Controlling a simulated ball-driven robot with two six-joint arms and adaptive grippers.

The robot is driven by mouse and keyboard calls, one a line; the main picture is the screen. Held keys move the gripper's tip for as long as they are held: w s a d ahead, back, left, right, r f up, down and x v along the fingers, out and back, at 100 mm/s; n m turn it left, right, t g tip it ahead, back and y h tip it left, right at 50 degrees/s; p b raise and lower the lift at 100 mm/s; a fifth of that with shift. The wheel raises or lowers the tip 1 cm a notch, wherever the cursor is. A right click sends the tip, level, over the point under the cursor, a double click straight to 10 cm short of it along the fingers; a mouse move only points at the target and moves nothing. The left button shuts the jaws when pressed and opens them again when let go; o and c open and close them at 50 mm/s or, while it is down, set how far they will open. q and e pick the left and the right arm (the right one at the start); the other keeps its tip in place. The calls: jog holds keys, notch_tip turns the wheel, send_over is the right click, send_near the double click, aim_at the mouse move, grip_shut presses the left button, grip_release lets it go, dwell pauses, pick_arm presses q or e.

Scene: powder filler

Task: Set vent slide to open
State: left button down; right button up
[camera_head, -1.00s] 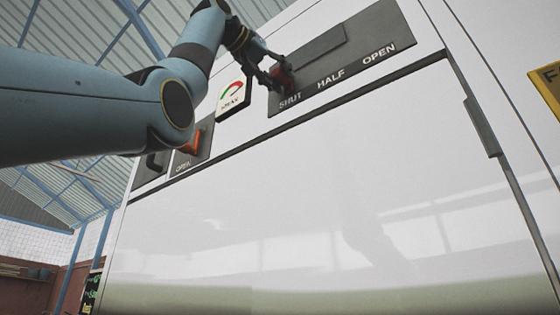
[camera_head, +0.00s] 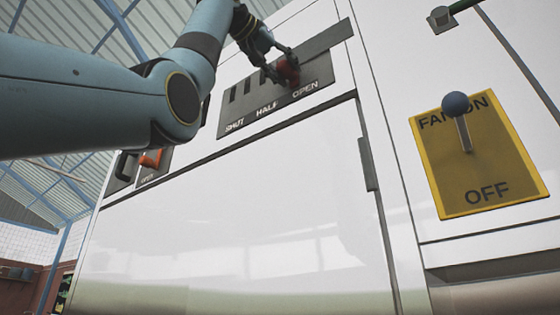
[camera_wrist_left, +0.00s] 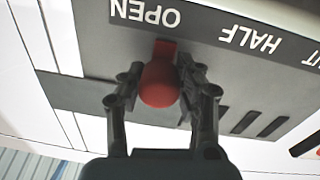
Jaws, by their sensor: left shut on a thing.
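The vent slide's red knob (camera_head: 288,70) is on a dark panel (camera_head: 318,75) marked SHUT, HALF and OPEN. It stands close to OPEN, slightly toward the HALF side. My left gripper (camera_head: 281,66) is shut on the knob. In the left wrist view the knob (camera_wrist_left: 160,84) sits between the two fingers, beside the upside-down OPEN label (camera_wrist_left: 145,12). The dark slide plate (camera_head: 330,38) reaches past the panel's right end, and several dark slots show on the SHUT side. My right gripper is out of view.
A yellow plate (camera_head: 485,170) with a blue-balled lever (camera_head: 458,110), marked FAN ON and OFF, is at right. An orange handle (camera_head: 152,158) is at lower left, partly behind my arm.

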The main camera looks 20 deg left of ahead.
pick_arm(q)
jog(key=shift+s+d, duration=0.25)
jog(key=shift+d, duration=0.4)
jog(key=shift+s+d, duration=0.2)
jog(key=shift+d, duration=0.5)
jog(key=c, duration=1.3)
grip_release()
jog(key=o, duration=0.4)
jog(key=shift+s+d, duration=0.15)
jog(key=shift+d, duration=0.05)
jog(key=shift+o, duration=0.2)
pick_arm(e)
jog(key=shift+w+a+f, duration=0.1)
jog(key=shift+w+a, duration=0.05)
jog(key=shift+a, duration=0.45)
pick_arm(q)
jog(key=shift+a, duration=0.15)
jog(key=shift+s+a, duration=0.1)
jog(key=v, duration=1.1)
jog(key=shift+s, duration=0.35)
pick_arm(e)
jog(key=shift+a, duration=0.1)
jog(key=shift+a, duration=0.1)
